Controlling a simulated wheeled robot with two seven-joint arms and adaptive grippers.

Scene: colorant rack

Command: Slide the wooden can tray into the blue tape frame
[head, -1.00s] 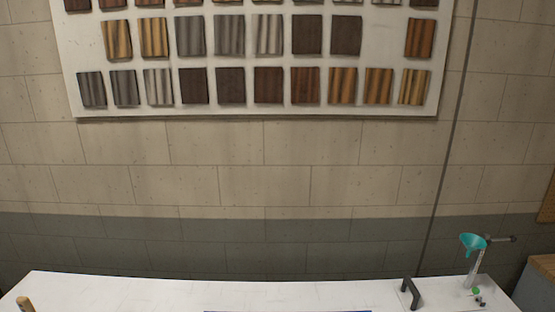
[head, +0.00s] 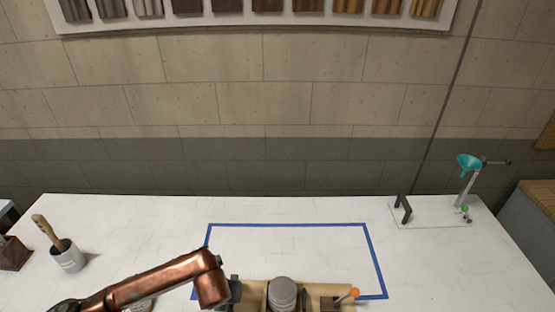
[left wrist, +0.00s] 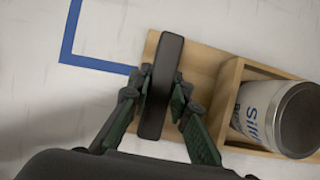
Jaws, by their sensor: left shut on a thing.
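The wooden can tray (head: 255,290) is at the bottom edge of the head view, its far part over the near side of the blue tape frame (head: 287,225). Its front is cut off. A grey-lidded can (head: 282,292) stands in the tray; the left wrist view shows it in a wooden compartment. My left gripper (head: 233,290) is at the tray's left end. In the left wrist view, my left gripper (left wrist: 162,86) is shut on the tray's black handle (left wrist: 158,115). A tape corner (left wrist: 68,56) lies left of the tray there. My right gripper is not in view.
An orange-tipped item (head: 352,294) and a dark block are at the tray's right end. A pot with a wooden-handled brush (head: 68,256) stands at left. A black handle (head: 402,208) and a teal funnel stand (head: 469,163) are at back right. The visible table inside the frame is clear.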

